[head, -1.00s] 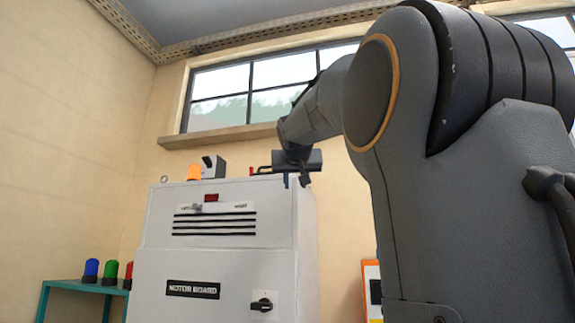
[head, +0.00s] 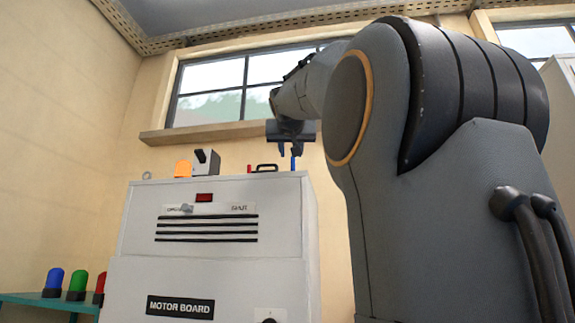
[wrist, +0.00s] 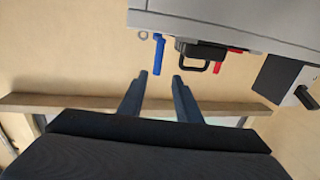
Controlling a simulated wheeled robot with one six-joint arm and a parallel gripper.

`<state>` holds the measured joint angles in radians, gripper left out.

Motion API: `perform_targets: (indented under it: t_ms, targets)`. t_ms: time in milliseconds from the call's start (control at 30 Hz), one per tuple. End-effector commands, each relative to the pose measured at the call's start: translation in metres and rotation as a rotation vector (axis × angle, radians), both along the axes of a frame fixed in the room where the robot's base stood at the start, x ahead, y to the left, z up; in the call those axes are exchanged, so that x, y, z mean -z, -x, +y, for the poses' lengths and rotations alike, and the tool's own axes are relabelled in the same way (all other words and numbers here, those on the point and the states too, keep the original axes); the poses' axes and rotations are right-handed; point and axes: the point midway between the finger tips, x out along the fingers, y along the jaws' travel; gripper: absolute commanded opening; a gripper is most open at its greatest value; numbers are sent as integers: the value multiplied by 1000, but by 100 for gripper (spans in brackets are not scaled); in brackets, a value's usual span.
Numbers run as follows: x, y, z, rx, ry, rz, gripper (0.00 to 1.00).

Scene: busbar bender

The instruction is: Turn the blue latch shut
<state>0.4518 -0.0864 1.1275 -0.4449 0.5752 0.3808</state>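The blue latch (wrist: 158,53) shows in the wrist view as a thin upright bar at the cabinet's edge. In the head view it is a small blue piece (head: 293,162) at the cabinet top's right end, just under my gripper (head: 289,150). In the wrist view my gripper (wrist: 157,78) is open, with its two fingers apart and nothing between them. The latch's free end points toward the gap between the fingertips; I cannot tell whether it touches them. The grey cabinet (head: 205,223) stands below my gripper.
A black handle (wrist: 203,57) with a red part (wrist: 229,49) sits beside the latch. A grey box (head: 206,163) and an orange lamp (head: 183,169) stand farther left on the cabinet. A window ledge (head: 205,132) runs along the wall behind.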

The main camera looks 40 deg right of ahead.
Motion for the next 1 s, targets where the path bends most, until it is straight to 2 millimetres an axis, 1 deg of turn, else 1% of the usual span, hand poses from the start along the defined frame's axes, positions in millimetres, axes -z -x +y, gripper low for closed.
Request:
perform_targets:
  t_ms: [167, 300, 433, 600, 900, 967, 1000]
  targets:
    - [-1, -11, -22, 16, 0, 2, 31]
    - [-2, -26, -41, 23, 0, 2, 31]
    - [-2, -38, -53, 25, 0, 2, 31]
    - [-1, -48, -60, 23, 0, 1, 31]
    - [0, -51, -60, 20, 0, 0, 31]
    - [0, -51, -60, 20, 0, 0, 21]
    - [0, -51, -60, 20, 0, 0, 14]
